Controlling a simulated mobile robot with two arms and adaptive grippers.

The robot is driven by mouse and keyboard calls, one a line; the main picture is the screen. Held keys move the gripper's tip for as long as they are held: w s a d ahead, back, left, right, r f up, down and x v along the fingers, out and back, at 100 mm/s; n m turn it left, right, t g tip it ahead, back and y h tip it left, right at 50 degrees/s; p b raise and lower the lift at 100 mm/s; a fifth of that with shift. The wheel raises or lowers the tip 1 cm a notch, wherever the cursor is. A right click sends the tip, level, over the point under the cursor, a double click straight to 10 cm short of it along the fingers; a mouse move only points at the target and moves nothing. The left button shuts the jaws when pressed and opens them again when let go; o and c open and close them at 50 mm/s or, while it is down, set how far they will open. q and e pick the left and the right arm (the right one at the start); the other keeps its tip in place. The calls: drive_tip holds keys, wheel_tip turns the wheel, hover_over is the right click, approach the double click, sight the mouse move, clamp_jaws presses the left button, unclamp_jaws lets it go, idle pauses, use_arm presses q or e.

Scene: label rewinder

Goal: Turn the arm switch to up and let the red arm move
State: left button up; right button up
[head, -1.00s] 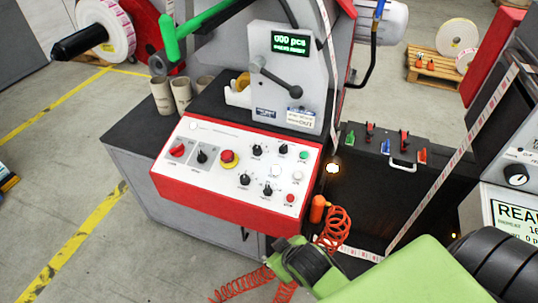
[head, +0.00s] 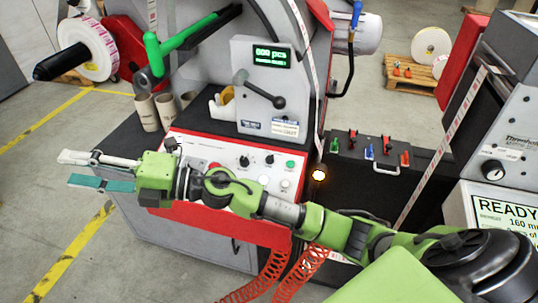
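The white control panel with a red surround (head: 222,152) faces me on the rewinder. Black knobs (head: 243,161), a green button (head: 290,164) and white buttons show on its right part. Their labels are too small to read, so I cannot tell which is the arm switch. My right arm crosses in front of the panel and hides its left and lower parts. My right gripper (head: 66,169) is open and empty, past the panel's left edge, fingers pointing left. A red machine part (head: 122,38) shows behind the label roll; I cannot tell whether it is the red arm. My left gripper is out of view.
A green arm (head: 190,42) and a label roll (head: 90,48) are above left. A black lever (head: 260,88) sits under the display (head: 271,56). Cardboard cores (head: 147,112) stand left behind the panel. Red coiled hose (head: 300,272) hangs below my arm. Open floor lies left.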

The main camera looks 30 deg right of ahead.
wheel_tip(320, 180, down, 5)
drive_tip(key=s+a+n+g+h, duration=0.1)
drive_tip(key=a+n+g+h, duration=0.1)
drive_tip(key=n+g, duration=0.45)
drive_tip(key=g+h, duration=0.3)
drive_tip(key=h, duration=1.6)
approach(270, 156)
drive_tip(key=shift+n, duration=0.25)
drive_tip(key=b+x, duration=0.9)
drive_tip(key=b, duration=0.1)
drive_tip(key=shift+f, duration=0.15)
clamp_jaws()
